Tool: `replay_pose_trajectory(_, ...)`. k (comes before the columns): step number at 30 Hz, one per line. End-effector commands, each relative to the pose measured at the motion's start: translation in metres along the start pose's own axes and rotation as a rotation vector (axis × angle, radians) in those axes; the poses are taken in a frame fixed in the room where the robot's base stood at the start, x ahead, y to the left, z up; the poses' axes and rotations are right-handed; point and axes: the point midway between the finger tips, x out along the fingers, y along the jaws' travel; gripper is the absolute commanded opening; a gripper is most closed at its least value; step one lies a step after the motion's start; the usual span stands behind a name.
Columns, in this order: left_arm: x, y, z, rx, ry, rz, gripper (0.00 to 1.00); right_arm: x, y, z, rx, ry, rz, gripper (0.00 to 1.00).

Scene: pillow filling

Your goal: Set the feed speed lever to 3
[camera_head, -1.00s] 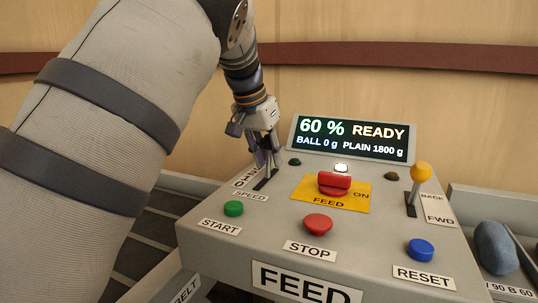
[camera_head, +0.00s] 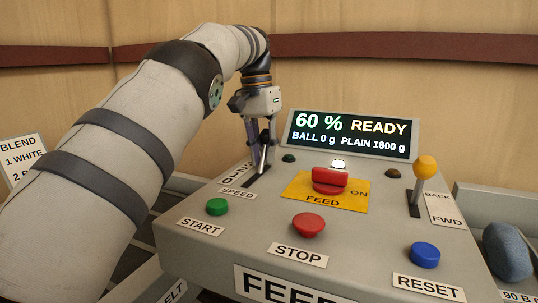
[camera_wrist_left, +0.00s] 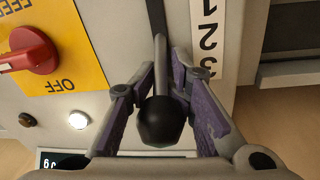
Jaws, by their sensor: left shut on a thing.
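The feed speed lever (camera_head: 261,164) stands in its slot at the back left of the grey console, beside the SPEED label (camera_head: 238,193). In the left wrist view its black knob (camera_wrist_left: 163,121) sits between my left gripper's purple-lined fingers. My left gripper (camera_head: 263,148) comes down from above and is shut on the lever. The number strip (camera_wrist_left: 208,50) beside the slot shows 1, 2 and 3; the knob appears past the 3 end, but perspective hides the exact mark. My right gripper is out of view.
The display (camera_head: 349,135) reads 60 % READY. The red FEED switch (camera_head: 329,181) is right of the lever. START (camera_head: 217,207), STOP (camera_head: 309,225) and RESET (camera_head: 425,255) buttons are in front. A yellow-knobbed lever (camera_head: 425,168) stands at the right.

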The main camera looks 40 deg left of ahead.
Motion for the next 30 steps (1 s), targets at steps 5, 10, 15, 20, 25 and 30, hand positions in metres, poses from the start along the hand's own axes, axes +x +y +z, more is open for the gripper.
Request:
replay_pose_trajectory(5, -0.0075, -0.0015, -0.0013, -0.005, 0.003, -0.005, 0.0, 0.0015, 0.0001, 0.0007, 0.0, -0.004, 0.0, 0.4)
replay_pose_trajectory(10, -0.0102, -0.0014, -0.0013, -0.003, 0.008, -0.006, 0.0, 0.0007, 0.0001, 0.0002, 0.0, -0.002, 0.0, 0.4)
replay_pose_trajectory(15, -0.0106, -0.0015, -0.0013, -0.003, 0.01, -0.006, 0.31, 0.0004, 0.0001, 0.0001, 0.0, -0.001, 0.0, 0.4)
replay_pose_trajectory(20, -0.0073, -0.0013, -0.0008, -0.003, 0.001, -0.004, 0.31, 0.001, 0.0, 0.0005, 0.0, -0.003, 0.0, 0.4)
replay_pose_trajectory(25, -0.005, -0.0011, -0.0005, -0.003, -0.004, -0.003, 0.31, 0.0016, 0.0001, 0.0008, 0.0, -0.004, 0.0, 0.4)
replay_pose_trajectory(30, -0.0079, 0.0011, -0.0013, 0.005, 0.021, -0.002, 0.31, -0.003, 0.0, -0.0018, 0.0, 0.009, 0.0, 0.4)
